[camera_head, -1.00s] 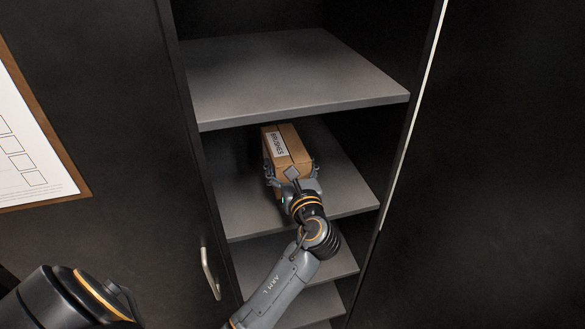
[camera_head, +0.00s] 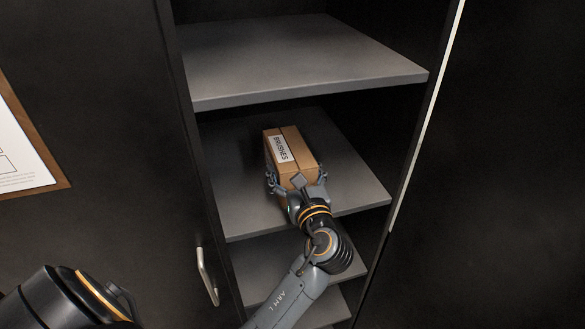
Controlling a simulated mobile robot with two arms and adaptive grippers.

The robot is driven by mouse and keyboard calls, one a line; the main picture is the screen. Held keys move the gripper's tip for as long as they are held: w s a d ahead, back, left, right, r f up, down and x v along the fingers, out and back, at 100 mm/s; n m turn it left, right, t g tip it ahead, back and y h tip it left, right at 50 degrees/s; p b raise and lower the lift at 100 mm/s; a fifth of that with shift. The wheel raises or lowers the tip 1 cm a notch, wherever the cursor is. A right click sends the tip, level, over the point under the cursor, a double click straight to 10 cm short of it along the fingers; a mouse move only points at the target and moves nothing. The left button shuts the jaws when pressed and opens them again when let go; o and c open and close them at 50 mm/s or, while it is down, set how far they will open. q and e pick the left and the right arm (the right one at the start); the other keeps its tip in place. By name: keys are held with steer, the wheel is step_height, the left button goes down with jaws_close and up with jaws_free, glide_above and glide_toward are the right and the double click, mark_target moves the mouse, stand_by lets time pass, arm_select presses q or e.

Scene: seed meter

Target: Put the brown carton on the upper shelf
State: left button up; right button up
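The brown carton (camera_head: 298,146), with a white "BRUSHES" label on top, is at the second shelf (camera_head: 346,175) of the dark cabinet, below the upper shelf (camera_head: 300,60). My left gripper (camera_head: 297,178) is at its near end, with a finger against each side, and looks shut on it. The underside of the carton is hidden, so I cannot tell whether it touches the shelf. The upper shelf's visible surface is bare. My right gripper is not in view.
More shelves (camera_head: 262,268) lie below. The cabinet's side walls flank the shelves closely. A handle (camera_head: 207,277) stands out at the lower left, and a framed sheet (camera_head: 25,160) shows at the left edge. The upper shelf's front edge (camera_head: 310,92) overhangs the space behind the carton.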

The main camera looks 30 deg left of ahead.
arm_select(q)
steer(key=shift+o, duration=0.9)
steer(key=shift+a, duration=0.15)
steer(key=shift+r, duration=0.15)
steer(key=p+v, duration=0.2)
steer(key=v, duration=1)
steer(key=shift+p, duration=0.35)
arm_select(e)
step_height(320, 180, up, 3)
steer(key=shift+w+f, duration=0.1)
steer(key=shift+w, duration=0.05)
